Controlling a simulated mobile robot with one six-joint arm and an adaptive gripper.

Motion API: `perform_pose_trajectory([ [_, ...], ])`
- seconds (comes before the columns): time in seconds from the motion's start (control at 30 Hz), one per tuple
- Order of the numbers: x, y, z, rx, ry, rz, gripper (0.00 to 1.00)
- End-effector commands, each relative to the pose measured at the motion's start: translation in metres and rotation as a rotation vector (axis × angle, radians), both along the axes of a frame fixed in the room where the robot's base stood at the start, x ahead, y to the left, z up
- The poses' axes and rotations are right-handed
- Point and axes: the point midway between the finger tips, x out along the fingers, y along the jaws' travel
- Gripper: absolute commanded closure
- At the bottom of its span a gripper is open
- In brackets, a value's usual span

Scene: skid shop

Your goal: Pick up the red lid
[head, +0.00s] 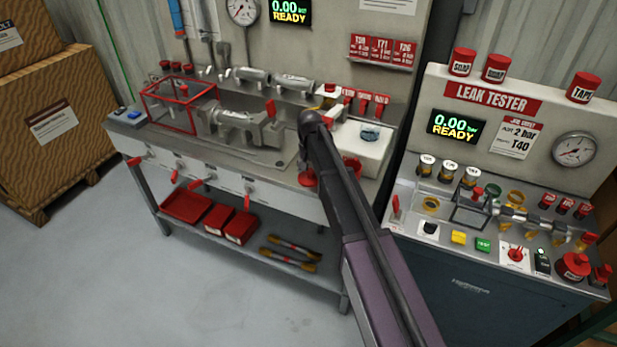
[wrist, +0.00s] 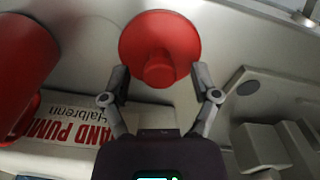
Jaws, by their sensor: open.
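The red lid (wrist: 160,32) is a round disc with a raised knob (wrist: 160,68), seen at the top middle of the wrist view. My gripper (wrist: 160,76) is open, with one finger on each side of the knob. I cannot tell whether the fingers touch it. In the head view my arm crosses the bench, and my gripper cannot be made out behind it. Red round parts (head: 308,179) show beside the arm there, partly covered; I cannot tell which is the lid.
In the wrist view a large red cylinder (wrist: 22,75) stands left, above a hand pump label (wrist: 70,128); a grey fixture (wrist: 260,145) is at right. In the head view the workbench (head: 225,180) carries a vise-like machine (head: 240,122); the leak tester (head: 490,97) stands right.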

Motion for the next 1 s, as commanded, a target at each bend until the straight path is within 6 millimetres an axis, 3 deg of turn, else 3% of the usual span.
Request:
perform_pose_trajectory([
  [0.03,0.0,0.0,0.0,0.0,0.0,0.0,0.21],
  [0.2,0.0,0.0,0.0,0.0,0.0,0.0,0.72],
  [0.3,0.0,0.0,0.0,0.0,0.0,0.0,0.95],
  [1.0,0.0,0.001,0.01,0.0,0.0,0.001,0.96],
])
